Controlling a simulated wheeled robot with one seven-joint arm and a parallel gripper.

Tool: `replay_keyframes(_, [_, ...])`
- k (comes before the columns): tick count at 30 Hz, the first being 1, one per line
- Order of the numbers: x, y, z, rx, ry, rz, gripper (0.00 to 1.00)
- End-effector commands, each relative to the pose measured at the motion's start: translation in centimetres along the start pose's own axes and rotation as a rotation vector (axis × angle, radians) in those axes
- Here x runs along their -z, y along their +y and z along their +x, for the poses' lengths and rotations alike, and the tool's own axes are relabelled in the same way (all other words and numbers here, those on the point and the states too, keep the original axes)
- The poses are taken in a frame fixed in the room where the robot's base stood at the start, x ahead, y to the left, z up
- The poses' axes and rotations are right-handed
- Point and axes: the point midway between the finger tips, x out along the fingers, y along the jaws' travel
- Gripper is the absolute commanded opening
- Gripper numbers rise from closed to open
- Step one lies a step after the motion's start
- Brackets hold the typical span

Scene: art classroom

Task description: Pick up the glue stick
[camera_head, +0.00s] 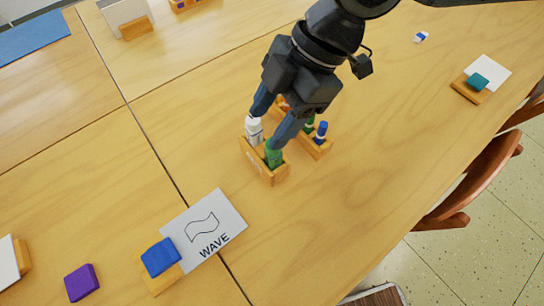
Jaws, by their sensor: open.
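A wooden holder (262,172) stands on the table below my gripper (266,130). It holds a white cylindrical item (254,130) at its left end and a green item (273,156) at its right end. A second wooden holder (318,149) behind it bears a blue-capped item (321,130), with more green and blue showing near it. I cannot tell for certain which of these is the glue stick. My gripper is open and points down, with one finger near the white item and the other near the green one. The fingers and wrist hide part of both holders.
A card marked WAVE (217,222) lies in front, with a blue block (161,257) on a wooden piece at its edge. A purple block (81,282) lies front left. A teal block (478,82) sits at right, near chairs (478,180). The table right of the holders is clear.

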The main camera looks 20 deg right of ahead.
Motion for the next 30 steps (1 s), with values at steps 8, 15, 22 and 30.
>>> replay_keyframes(8, [-3.7, -0.8, 0.1, 0.038, -0.090, 0.033, 0.57])
replay_keyframes(15, [-3.6, -1.0, 2.4, 0.037, -0.087, 0.031, 0.57])
replay_keyframes(22, [-3.0, -1.4, 5.6, 0.036, -0.087, 0.030, 0.57])
replay_keyframes(30, [-3.2, -1.4, 7.2, 0.034, -0.086, 0.033, 0.57])
